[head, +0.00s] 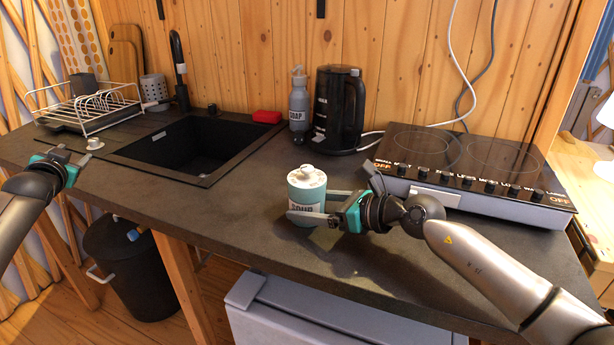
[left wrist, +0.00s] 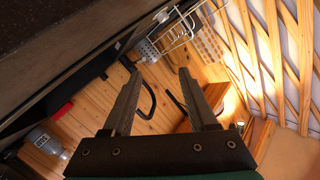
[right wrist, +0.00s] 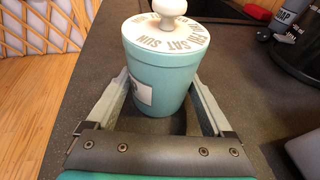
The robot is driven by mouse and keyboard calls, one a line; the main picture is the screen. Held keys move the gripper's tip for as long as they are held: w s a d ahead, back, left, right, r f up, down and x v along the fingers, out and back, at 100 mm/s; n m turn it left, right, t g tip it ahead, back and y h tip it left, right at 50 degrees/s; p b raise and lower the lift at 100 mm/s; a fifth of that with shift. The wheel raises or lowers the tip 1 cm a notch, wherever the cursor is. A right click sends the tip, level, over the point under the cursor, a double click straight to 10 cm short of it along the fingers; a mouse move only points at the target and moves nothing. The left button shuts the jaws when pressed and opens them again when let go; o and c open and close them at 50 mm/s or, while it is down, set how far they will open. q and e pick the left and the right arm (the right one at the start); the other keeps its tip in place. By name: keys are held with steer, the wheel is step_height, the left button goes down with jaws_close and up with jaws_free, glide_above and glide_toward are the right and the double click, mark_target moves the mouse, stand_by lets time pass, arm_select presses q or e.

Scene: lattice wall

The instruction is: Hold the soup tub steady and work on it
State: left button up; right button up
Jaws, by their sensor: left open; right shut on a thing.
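The soup tub (head: 306,190) is a pale teal cylinder with a white lid and a round white knob. It stands upright on the dark counter in the head view. In the right wrist view the tub (right wrist: 160,85) has weekday letters around its lid (right wrist: 166,34) and a label on its side. My right gripper (head: 318,205) is shut on the tub, one finger on each side of its body. My left gripper (head: 72,158) is open and empty at the counter's left end, far from the tub. In the left wrist view its fingers (left wrist: 157,95) are spread with nothing between them.
A black sink (head: 200,147), dish rack (head: 90,105) and small white knobbed piece (head: 95,143) are at the left. A soap bottle (head: 299,100), black kettle (head: 338,108) and red sponge (head: 267,117) stand behind the tub. A hob (head: 465,160) is at right. The counter left of the tub is clear.

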mark_target(307, 199)
arm_select(q)
steer(key=w+d+m+t+h, duration=0.1)
steer(key=w+d+h, duration=0.15)
steer(key=d, duration=0.75)
steer(key=w+d+m+h, duration=0.1)
steer(key=w+d, duration=0.2)
steer(key=d, duration=0.7)
steer(key=s+d+r+t+h, duration=0.1)
steer(key=d+r, duration=0.2)
steer(key=d, duration=0.7)
steer(key=s+d+r+t+h, duration=0.1)
steer(key=d+r, duration=0.2)
steer(key=d, duration=0.6)
steer(key=s+d+f+n, duration=0.1)
steer(key=s+d, duration=0.2)
steer(key=d, duration=0.1)
steer(key=s+d+f+n, duration=0.1)
steer(key=s+d+n, duration=0.1)
steer(key=d, duration=0.3)
steer(key=s+d+f+n+y, duration=0.1)
steer(key=s+d+f+n, duration=0.1)
steer(key=d, duration=0.3)
steer(key=shift+s, duration=0.8)
steer(key=shift+s+f, duration=0.15)
steer(key=shift+f, duration=0.1)
steer(key=shift+a, duration=0.1)
jaws_close()
